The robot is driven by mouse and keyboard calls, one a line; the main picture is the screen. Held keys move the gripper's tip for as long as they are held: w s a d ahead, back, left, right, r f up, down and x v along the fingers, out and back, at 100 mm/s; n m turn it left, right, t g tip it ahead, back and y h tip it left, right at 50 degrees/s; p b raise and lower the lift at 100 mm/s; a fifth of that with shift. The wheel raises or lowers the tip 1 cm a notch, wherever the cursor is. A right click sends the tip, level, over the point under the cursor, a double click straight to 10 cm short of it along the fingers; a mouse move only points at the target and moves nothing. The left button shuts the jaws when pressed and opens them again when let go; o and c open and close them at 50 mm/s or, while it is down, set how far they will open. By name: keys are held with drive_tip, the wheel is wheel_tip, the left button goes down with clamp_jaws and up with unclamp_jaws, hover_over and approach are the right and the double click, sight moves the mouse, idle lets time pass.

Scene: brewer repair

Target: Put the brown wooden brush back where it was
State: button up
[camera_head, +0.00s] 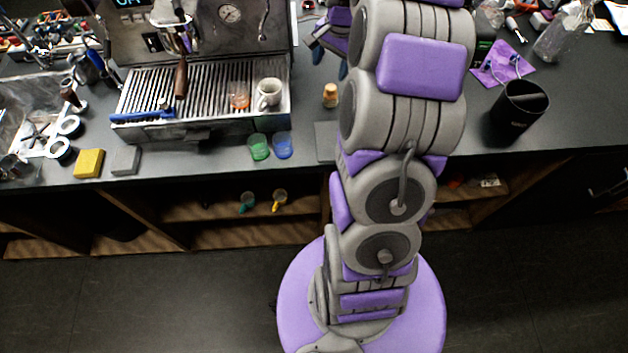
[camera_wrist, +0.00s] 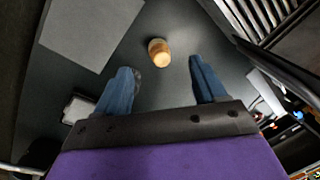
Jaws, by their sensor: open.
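The brown wooden brush appears to be the small tan, stubby piece (camera_head: 330,95) on the dark counter, right of the espresso machine. In the wrist view this light-brown wooden piece (camera_wrist: 158,52) stands on the dark surface, just beyond the gap between my fingertips. My gripper (camera_head: 329,65) is open, partly hidden behind my arm, and hangs behind the brush in the head view. In the wrist view my gripper (camera_wrist: 165,74) shows two blue fingers apart with nothing between them. I cannot tell its exact height above the counter.
The espresso machine's drip tray (camera_head: 205,92) is to the left, with a white cup (camera_head: 269,92) on it. Green (camera_head: 258,147) and blue (camera_head: 283,145) cups stand near the counter edge. A grey mat (camera_wrist: 90,30) lies beside the brush. A black bin (camera_head: 518,112) stands right.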

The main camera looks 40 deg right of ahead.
drive_tip(key=s+a+r+n, duration=0.2)
drive_tip(key=s+a, duration=0.1)
drive_tip(key=a, duration=0.4)
drive_tip(key=s+a+r+n+g, duration=0.1)
drive_tip(key=s+a+r+n, duration=0.2)
drive_tip(key=a, duration=0.4)
drive_tip(key=s+a+r+n, duration=0.1)
drive_tip(key=s+a+n, duration=0.1)
drive_tip(key=s+a, duration=0.35)
drive_tip(key=s+a+n+g, duration=0.1)
drive_tip(key=s+a+n, duration=0.2)
drive_tip(key=s, duration=0.6)
drive_tip(key=s+a+f+n+g, duration=0.1)
drive_tip(key=s+a+n, duration=0.3)
drive_tip(key=s+a, duration=0.3)
drive_tip(key=s, duration=0.3)
drive_tip(key=shift+s+f+h, duration=0.15)
drive_tip(key=shift+s+h, duration=0.05)
drive_tip(key=shift+h, duration=0.1)
drive_tip(key=shift+d, duration=0.35)
